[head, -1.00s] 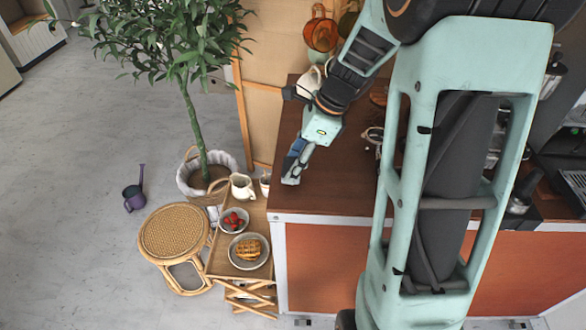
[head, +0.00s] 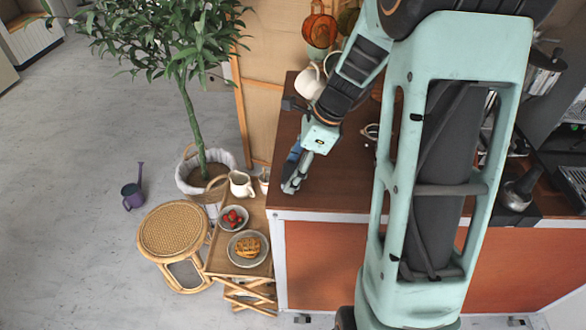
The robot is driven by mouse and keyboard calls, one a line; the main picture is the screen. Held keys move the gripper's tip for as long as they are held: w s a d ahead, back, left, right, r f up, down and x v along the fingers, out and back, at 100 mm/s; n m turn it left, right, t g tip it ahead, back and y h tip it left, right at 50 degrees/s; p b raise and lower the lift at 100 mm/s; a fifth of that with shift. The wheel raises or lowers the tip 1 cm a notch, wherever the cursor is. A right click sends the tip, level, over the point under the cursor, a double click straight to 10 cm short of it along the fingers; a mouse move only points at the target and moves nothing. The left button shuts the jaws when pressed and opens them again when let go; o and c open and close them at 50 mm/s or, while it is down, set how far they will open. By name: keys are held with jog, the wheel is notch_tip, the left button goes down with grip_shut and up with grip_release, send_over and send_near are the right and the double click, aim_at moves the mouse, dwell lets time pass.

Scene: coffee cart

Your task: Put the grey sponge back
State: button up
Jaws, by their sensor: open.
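My gripper (head: 291,187) is over the left front corner of the brown cart top (head: 340,190), pointing down and to the left in the head view. Its jaws are open. I cannot make out a grey sponge in the head view; it may be hidden by my arm or gripper, or be out of the picture.
A small wooden table (head: 226,263) left of the cart holds a bowl of strawberries (head: 233,218), a plate of waffles (head: 248,249) and a white pitcher (head: 241,184). A rattan stool (head: 173,233) and potted tree (head: 190,110) stand beside it. A white jug (head: 309,82) is behind my gripper.

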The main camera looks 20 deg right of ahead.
jog(key=p+v, duration=0.1)
jog(key=v, duration=1.1)
jog(key=shift+r, duration=0.2)
